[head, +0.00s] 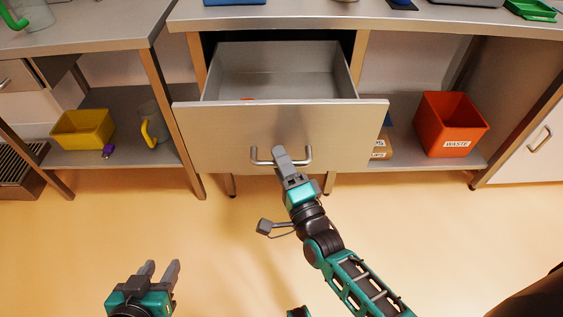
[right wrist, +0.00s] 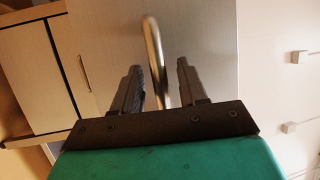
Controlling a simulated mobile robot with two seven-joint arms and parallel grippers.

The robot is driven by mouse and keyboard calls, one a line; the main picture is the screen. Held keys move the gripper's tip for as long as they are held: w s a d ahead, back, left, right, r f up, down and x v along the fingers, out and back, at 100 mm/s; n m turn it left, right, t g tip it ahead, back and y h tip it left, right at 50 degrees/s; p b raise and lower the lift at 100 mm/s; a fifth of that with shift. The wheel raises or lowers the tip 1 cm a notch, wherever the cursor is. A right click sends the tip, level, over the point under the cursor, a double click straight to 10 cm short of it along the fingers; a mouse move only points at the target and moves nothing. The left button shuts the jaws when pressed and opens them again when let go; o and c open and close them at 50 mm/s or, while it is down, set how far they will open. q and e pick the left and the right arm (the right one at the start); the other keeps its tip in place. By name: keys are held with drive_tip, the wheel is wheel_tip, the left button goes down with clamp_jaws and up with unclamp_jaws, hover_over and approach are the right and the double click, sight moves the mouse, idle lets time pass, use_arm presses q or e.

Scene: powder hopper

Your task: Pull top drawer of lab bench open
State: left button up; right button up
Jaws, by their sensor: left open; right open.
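The top drawer (head: 225,135) of the lab bench is pulled well out in the head view, and its grey inside (head: 275,75) shows. A small orange-red thing (head: 248,99) lies inside, mostly hidden by the drawer front. My right gripper (head: 280,152) is at the drawer's bar handle (head: 306,157). In the right wrist view the handle (right wrist: 153,55) runs between the two open fingers (right wrist: 158,80); I cannot tell if either finger touches it. My left gripper (head: 161,266) is open and empty, low at the left, away from the bench.
The bench top (head: 300,18) is above the drawer. An orange waste bin (head: 449,124) stands on the lower shelf at right. A yellow bin (head: 83,130) and a jug (head: 150,125) are on the left shelf. The floor in front is clear.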

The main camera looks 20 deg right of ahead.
use_arm(q)
drive_tip(key=shift+s, duration=0.1)
drive_tip(key=shift+r+p, duration=0.25)
drive_tip(key=shift+p, duration=0.1)
use_arm(e)
drive_tip(key=a+v, duration=0.1)
drive_tip(key=v, duration=0.6)
drive_tip(key=shift+s+d, duration=0.3)
drive_tip(key=shift+d, duration=0.25)
use_arm(q)
drive_tip(key=s+a+r+y+p, duration=0.1)
drive_tip(key=a+r+p, duration=0.2)
drive_tip(key=r+p, duration=0.3)
drive_tip(key=p, duration=0.4)
drive_tip(key=shift+s, duration=0.25)
use_arm(e)
drive_tip(key=s+d+r+n+g, duration=0.1)
drive_tip(key=s+d+n+g, duration=0.2)
drive_tip(key=n, duration=1.5)
drive_tip(key=s+g, duration=0.4)
drive_tip(key=g, duration=0.2)
drive_tip(key=shift+s+d+r, duration=0.25)
drive_tip(key=shift+r, duration=0.1)
use_arm(q)
drive_tip(key=shift+d, duration=0.1)
drive_tip(key=shift+w+r, duration=0.15)
drive_tip(key=shift+r, duration=0.05)
